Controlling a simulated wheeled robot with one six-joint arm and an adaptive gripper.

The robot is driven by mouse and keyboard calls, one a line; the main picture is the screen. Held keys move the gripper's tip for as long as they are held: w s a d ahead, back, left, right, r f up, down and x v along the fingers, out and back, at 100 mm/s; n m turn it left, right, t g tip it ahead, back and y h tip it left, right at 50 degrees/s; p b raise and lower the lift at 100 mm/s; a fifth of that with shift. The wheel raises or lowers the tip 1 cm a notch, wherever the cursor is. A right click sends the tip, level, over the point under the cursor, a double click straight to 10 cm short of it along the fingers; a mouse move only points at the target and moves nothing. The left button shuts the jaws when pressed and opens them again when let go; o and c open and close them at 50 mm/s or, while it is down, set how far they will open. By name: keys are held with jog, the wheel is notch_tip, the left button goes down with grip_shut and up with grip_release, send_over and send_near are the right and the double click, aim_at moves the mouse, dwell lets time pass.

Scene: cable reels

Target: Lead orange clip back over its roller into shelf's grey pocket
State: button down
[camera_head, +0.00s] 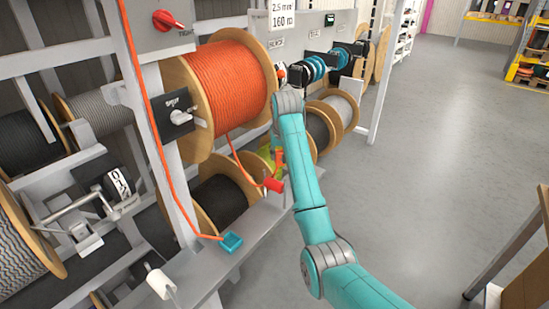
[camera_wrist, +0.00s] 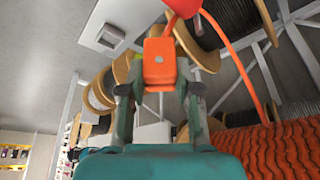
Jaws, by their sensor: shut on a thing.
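My gripper (camera_wrist: 158,100) is shut on the orange clip (camera_wrist: 160,62), a small block with a round pale spot, held between the two fingers in the wrist view. In the head view my gripper (camera_head: 278,160) points down above the shelf (camera_head: 205,262), and only a bit of the clip shows there. A red cylinder (camera_head: 273,184), perhaps the roller, lies close below the gripper; a red part (camera_wrist: 183,7) also shows beyond the clip in the wrist view. An orange cable (camera_head: 236,152) runs from the orange reel (camera_head: 232,82) down to the cylinder.
A white roller (camera_head: 160,283) stands at lower left. Dark cable reels (camera_head: 222,200) sit below and behind.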

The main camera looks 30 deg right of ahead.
jog(key=shift+w+d, duration=0.25)
jog(key=shift+d, duration=0.45)
jog(key=shift+w+d, duration=0.25)
jog(key=shift+d, duration=0.45)
jog(key=shift+w+d, duration=0.25)
jog(key=shift+d, duration=0.45)
